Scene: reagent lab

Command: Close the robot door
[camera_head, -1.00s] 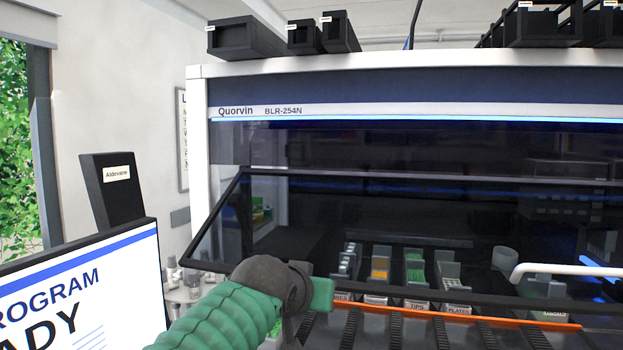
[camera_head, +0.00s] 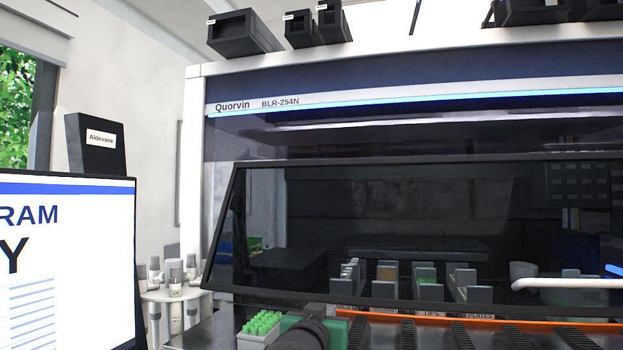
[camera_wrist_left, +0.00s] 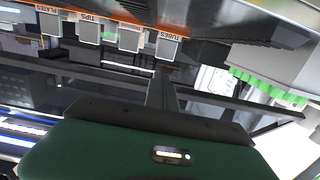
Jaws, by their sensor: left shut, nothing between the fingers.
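The robot door is a dark-framed glass panel (camera_head: 330,215) on the front of the Quorvin machine (camera_head: 420,85). It is tilted, its lower edge standing out from the opening. Its white bar handle (camera_head: 570,284) shows at the right. My left gripper (camera_head: 340,328) is at the bottom of the head view, just below the door's lower edge. It is shut and empty, with green fingers. Contact with the door cannot be told. In the left wrist view the green gripper (camera_wrist_left: 150,150) fills the bottom, with the dark door frame (camera_wrist_left: 160,92) behind it. My right gripper is not in view.
Inside are labelled racks (camera_head: 425,272) along an orange strip (camera_head: 480,319). A green-topped tube rack (camera_head: 260,324) stands left of the gripper. A round stand with vials (camera_head: 173,294) and a monitor (camera_head: 65,265) are further left. Black bins (camera_head: 243,33) sit on top of the machine.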

